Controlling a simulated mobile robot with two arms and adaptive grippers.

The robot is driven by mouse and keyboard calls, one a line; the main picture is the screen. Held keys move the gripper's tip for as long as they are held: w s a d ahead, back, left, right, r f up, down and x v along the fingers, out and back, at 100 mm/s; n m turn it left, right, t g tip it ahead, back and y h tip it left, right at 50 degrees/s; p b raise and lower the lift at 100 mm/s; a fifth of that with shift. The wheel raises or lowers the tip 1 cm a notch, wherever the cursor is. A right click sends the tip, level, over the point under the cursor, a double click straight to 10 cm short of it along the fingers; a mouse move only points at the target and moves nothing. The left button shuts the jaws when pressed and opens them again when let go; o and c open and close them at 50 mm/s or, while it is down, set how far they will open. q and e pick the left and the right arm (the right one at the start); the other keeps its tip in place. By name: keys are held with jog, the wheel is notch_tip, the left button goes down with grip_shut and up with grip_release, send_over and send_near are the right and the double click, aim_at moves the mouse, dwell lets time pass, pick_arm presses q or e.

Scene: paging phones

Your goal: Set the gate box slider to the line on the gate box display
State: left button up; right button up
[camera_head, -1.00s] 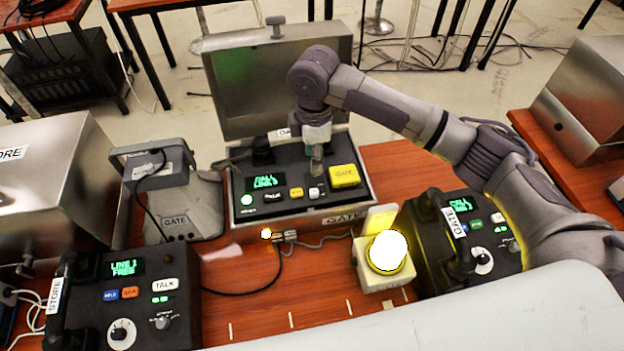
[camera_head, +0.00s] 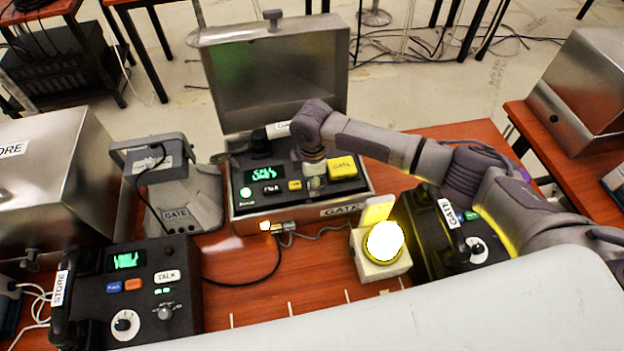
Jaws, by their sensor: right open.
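The gate box (camera_head: 346,207) is an open metal case with its lid raised, at the centre of the table. Its display (camera_head: 264,174) shows green characters that I cannot read for sure, and no line on it is clear. Its dark panel holds a white, an orange and a big yellow button (camera_head: 342,167). I cannot make out the slider; it may be hidden behind my right arm. My right gripper (camera_head: 315,184) reaches in from the right, pointing down over the panel, close to the small buttons left of the yellow one. It is open. My left gripper is out of view.
A lit lamp (camera_head: 385,243) on a cream base and a black phone (camera_head: 432,232) stand to the right, under my right arm. The store phone (camera_head: 150,292) is front left. A grey gate-labelled device (camera_head: 183,198) stands left of the box. Cables cross the table.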

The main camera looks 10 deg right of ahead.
jog(key=c, duration=0.3)
grip_shut()
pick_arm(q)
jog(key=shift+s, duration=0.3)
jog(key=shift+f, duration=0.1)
pick_arm(e)
jog(key=w+b, duration=0.1)
jog(key=w, duration=0.1)
jog(key=w+b, duration=0.2)
jog(key=w, duration=0.1)
jog(key=shift+w+f, duration=0.2)
jog(key=shift+w, duration=0.15)
jog(key=shift+w+r+b, duration=0.1)
jog(key=shift+w+b, duration=0.2)
jog(key=shift+b, duration=0.05)
jog(key=shift+r, duration=0.25)
jog(key=shift+o, duration=1.5)
grip_release()
jog(key=shift+w+f, duration=0.1)
jog(key=shift+w, duration=0.05)
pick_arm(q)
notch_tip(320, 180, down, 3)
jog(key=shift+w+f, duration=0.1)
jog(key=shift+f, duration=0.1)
